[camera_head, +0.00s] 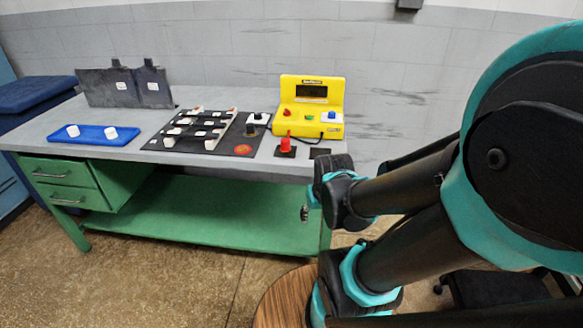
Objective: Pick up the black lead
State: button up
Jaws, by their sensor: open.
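A yellow tester (312,107) with a dark screen stands on the grey workbench (215,102) at the right. A small black upright piece (250,130) sits on a pad to its left. A flat black square (319,153) lies in front of the tester, and a thin black cord shows near the tester's front right. I cannot tell which of these black pieces is the black lead. A red piece (287,143) stands on a dark pad in front of the tester. My arm fills the right side, with its folded links right of the bench; I cannot make out my gripper's fingers.
A black board (243,150) with several white pieces lies mid-bench. A blue tray (93,138) with two white pieces lies at the left. Dark plates (102,88) stand at the back left. A round wooden top (275,305) is at the bottom. Bare bench shows at front left.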

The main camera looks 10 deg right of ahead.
aim_at(250, 131)
jog(key=u, duration=0.4)
jog(key=i+l+u, duration=0.1)
jog(key=u, duration=0.3)
jog(key=i+l+u, duration=0.1)
jog(key=l+u, duration=0.5)
jog(key=u, duration=0.25)
jog(key=l, duration=0.3)
jog(key=i, duration=0.05)
